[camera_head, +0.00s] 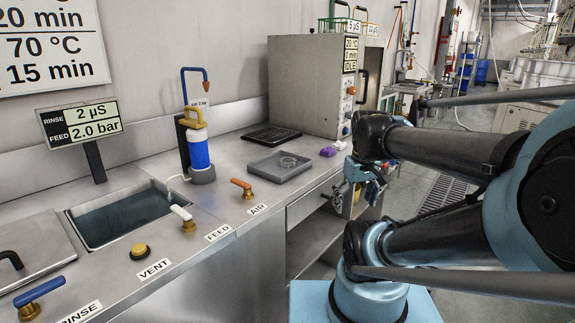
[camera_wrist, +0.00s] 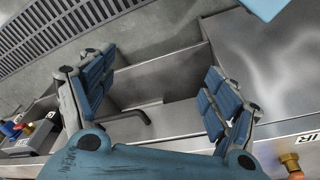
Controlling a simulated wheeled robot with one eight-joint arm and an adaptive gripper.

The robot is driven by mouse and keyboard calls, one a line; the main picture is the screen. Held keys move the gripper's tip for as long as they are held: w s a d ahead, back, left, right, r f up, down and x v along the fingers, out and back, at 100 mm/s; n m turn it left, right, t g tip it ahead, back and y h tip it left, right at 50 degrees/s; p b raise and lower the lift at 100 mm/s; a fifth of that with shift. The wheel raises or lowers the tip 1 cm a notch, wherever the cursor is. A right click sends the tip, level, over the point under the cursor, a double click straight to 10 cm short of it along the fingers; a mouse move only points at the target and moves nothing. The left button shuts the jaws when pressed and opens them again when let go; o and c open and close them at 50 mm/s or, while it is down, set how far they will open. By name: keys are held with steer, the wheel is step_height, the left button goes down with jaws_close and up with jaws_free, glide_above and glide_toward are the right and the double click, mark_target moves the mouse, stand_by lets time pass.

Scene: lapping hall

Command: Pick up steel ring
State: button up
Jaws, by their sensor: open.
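A ring-shaped steel piece (camera_head: 289,162) lies in a shallow grey tray (camera_head: 263,169) on the steel counter, in the head view. It looks small there, and its details are hard to make out. My gripper (camera_head: 365,182) is right of the tray, beyond the counter's front edge and apart from the ring. In the wrist view my gripper (camera_wrist: 160,68) is open, with its blue-padded fingers wide apart and nothing between them. The ring does not show in the wrist view.
A purple block (camera_head: 328,152) lies right of the tray. A dark flat pad (camera_head: 271,136) and a grey cabinet (camera_head: 318,85) stand behind. A blue-and-white bottle (camera_head: 198,150) and an orange-handled valve (camera_head: 242,187) are to the left. An open shelf lies below the counter; a floor grate (camera_head: 445,194) is right.

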steer(key=w+a+r+n+g, duration=0.1)
steer(key=w+a+r+n, duration=0.35)
steer(key=w+r, duration=0.3)
steer(key=w+a+r+n, duration=0.3)
steer(key=w+r+n, duration=0.3)
steer(key=w, duration=0.2)
steer(key=w+a+r+n+g+y, duration=0.1)
steer(key=w+a+r+n, duration=0.2)
steer(key=w+a+n, duration=0.3)
steer(key=w+a+r+n+g, duration=0.1)
steer(key=w+a+r+n, duration=0.1)
steer(key=w+a+n, duration=0.45)
steer(key=f, duration=0.5)
steer(key=f+m, duration=0.1)
steer(key=f, duration=0.5)
steer(key=f+m, duration=0.1)
steer(key=f, duration=0.4)
steer(key=shift+w+f, duration=0.15)
steer(key=shift+w, duration=0.15)
steer(key=c, duration=1.4)
